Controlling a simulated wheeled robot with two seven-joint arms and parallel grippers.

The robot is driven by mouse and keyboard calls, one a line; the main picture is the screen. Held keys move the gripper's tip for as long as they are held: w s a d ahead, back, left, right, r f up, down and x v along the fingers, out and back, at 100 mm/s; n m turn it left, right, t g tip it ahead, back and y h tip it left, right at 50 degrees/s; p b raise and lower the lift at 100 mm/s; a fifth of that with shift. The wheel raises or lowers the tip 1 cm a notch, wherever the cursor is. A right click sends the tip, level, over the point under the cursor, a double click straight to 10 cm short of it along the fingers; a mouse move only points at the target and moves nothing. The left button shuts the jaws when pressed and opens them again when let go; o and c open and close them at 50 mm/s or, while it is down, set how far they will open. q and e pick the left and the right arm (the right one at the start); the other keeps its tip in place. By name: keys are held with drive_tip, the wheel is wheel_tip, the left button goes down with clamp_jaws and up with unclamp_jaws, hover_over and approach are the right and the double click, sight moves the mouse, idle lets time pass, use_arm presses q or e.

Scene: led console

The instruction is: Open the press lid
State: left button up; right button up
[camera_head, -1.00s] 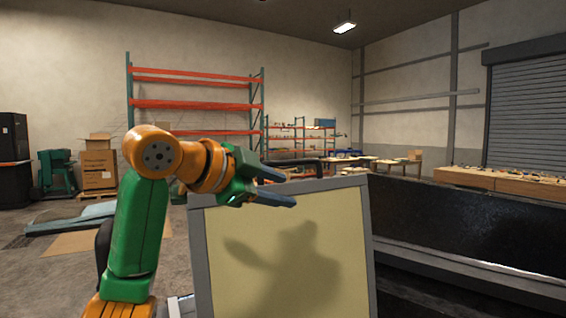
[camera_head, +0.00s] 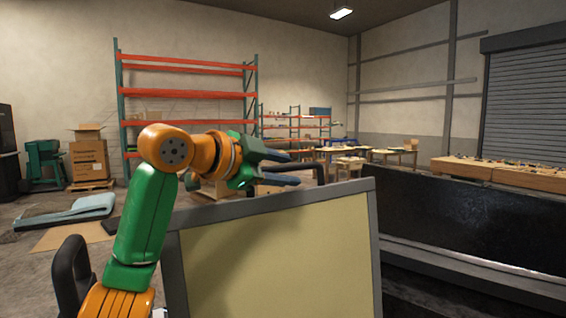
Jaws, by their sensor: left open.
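A pale yellow panel with a grey frame (camera_head: 275,258), which looks like the press lid, stands raised in the lower middle; its lower part is cut off by the picture edge. My left gripper (camera_head: 300,170) is open and empty, with its fingers pointing right, above the panel's top edge. A black handle (camera_head: 72,272) shows at the left of the panel. Another black bar (camera_head: 322,172) shows behind the panel's top edge, close to the fingertips; I cannot tell whether they touch. My right gripper is not in view.
A dark, black-surfaced unit (camera_head: 475,225) with a grey rim stands right of the panel. The space above the panel's right part is clear.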

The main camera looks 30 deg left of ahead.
use_arm(q)
drive_tip(key=shift+w+a+f, duration=0.2)
drive_tip(key=shift+w+a, duration=0.05)
drive_tip(key=shift+w, duration=0.05)
drive_tip(key=shift+s+d+r, duration=0.1)
drive_tip(key=shift+s+r, duration=0.05)
drive_tip(key=shift+s, duration=0.1)
clamp_jaws()
idle(0.9)
